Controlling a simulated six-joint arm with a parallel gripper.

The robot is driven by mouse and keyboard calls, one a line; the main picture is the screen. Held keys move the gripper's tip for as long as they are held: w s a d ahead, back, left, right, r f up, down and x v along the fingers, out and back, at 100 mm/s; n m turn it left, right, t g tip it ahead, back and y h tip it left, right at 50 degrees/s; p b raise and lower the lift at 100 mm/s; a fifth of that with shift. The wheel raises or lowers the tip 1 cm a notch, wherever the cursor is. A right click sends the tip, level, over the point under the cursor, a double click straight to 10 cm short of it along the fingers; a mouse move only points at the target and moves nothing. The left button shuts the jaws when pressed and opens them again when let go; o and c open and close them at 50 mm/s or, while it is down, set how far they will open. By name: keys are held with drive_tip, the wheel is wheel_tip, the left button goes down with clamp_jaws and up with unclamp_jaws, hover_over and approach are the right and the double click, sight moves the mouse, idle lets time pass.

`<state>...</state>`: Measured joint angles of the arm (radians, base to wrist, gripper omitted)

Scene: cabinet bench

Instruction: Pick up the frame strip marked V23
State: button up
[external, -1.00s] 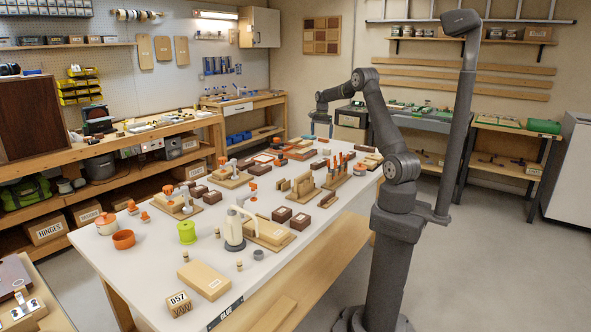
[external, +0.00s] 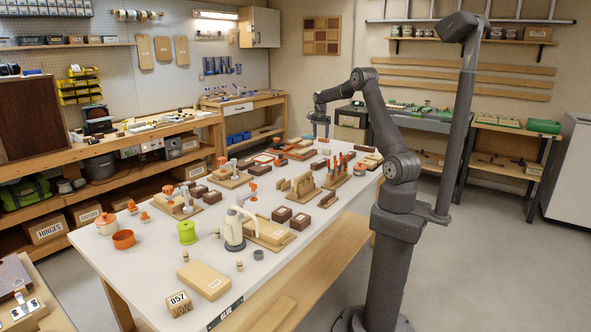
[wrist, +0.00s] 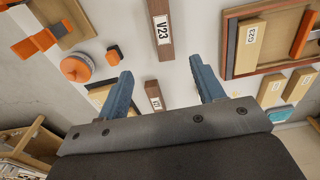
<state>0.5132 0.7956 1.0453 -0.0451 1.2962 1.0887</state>
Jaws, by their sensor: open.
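The dark brown frame strip marked V23 (wrist: 160,32) shows at the top centre of the wrist view. Its white label is readable, and its far end runs out of the picture. My gripper (wrist: 164,84) is open, its two blue-grey fingers apart, with nothing held between them. The V23 strip lies beyond the fingertips, roughly in line with the gap. In the external view my gripper (external: 320,131) hangs over the far end of the white bench. I cannot pick out the V23 strip there.
A second brown labelled piece (wrist: 154,97) shows between the fingers. A reddish-brown frame (wrist: 229,47) with a pale block marked G23 (wrist: 251,44) lies to the right. An orange round knob (wrist: 76,68) and orange clamp (wrist: 34,43) lie left. Several blocks and tools crowd the bench (external: 105,250).

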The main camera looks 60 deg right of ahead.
drive_tip(key=a+f+h, duration=0.1)
drive_tip(key=a+h, duration=0.3)
drive_tip(key=a, duration=0.3)
drive_tip(key=m, duration=0.1)
approach(320, 161)
wheel_tip(320, 161, down, 3)
drive_tip(key=shift+s+a+r, duration=0.1)
drive_tip(key=shift+s+r, duration=0.05)
drive_tip(key=shift+s, duration=0.05)
drive_tip(key=shift+d+x, duration=0.15)
drive_tip(key=shift+x, duration=1.4)
drive_tip(key=shift+d+x, duration=0.15)
drive_tip(key=shift+x, duration=1.4)
drive_tip(key=shift+s+r, duration=0.1)
drive_tip(key=shift+r, duration=0.05)
drive_tip(key=c, duration=1.1)
drive_tip(key=shift+r, duration=0.1)
